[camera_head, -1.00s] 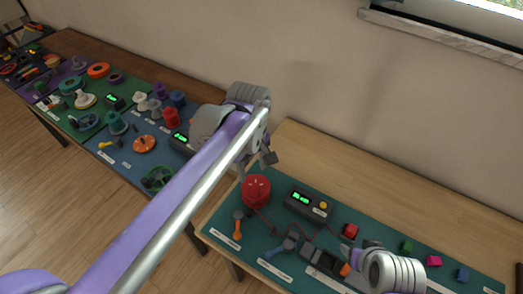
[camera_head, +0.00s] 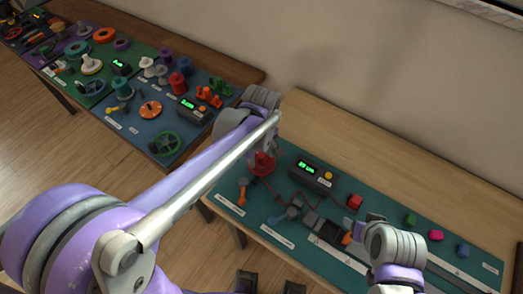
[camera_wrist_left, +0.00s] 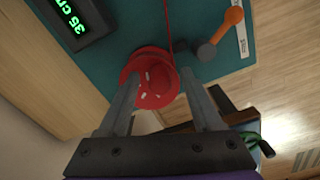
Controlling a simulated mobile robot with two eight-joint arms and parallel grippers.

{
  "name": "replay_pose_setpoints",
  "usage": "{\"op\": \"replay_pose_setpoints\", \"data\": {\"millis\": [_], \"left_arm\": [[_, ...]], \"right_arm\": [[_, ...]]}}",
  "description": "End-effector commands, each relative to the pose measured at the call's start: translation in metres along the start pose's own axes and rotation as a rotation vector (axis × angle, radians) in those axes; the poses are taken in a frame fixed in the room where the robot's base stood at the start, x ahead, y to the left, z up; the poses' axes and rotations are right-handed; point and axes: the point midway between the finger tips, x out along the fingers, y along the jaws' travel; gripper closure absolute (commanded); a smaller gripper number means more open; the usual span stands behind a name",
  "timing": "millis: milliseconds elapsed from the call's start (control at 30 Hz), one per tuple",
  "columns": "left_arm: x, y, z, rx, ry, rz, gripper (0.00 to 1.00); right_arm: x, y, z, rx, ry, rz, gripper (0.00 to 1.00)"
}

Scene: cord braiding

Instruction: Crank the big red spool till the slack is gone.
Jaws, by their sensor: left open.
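The big red spool (camera_head: 262,164) stands at the left end of the green mat (camera_head: 225,185), partly hidden by my left gripper in the head view. In the left wrist view the spool (camera_wrist_left: 152,82) lies between and beyond the fingertips of my open left gripper (camera_wrist_left: 160,76). I cannot tell whether the fingers touch it. A red cord (camera_wrist_left: 169,30) runs away from the spool and looks fairly straight in the wrist view. My right gripper (camera_head: 357,230) is over the mat near an orange-tipped piece (camera_head: 347,239); its jaws are too small to read.
Wood behind the mat is clear.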

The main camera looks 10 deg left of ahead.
Motion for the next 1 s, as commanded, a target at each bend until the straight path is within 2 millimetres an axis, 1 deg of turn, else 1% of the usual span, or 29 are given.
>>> {"op": "replay_pose_setpoints", "data": {"millis": [200,567,667,700,867,1000], "left_arm": [[0.0,0.0001,-0.0001,0.0,0.0,0.0,0.34],[-0.0002,0.0001,-0.0001,0.0,0.0,0.0,0.99],[-0.0002,0.0001,-0.0001,0.0,0.0,0.0,1.0],[-0.0002,0.0001,0.0,0.0,0.0,0.0,0.71],[-0.0002,0.0002,0.0,0.0,0.0,0.0,1.0],[-0.0003,0.0002,0.0,0.0,0.0,0.0,1.0]], "right_arm": [[-0.0001,0.0,-0.0001,0.0,0.0,0.0,0.38],[-0.0001,0.0,-0.0001,0.0,0.0,0.0,0.38],[-0.0001,0.0,-0.0001,0.0,0.0,0.0,0.38],[-0.0001,0.0,-0.0001,0.0,0.0,0.0,0.38],[-0.0001,0.0,-0.0001,0.0,0.0,0.0,0.38],[-0.0001,0.0,-0.0001,0.0,0.0,0.0,0.38]]}}
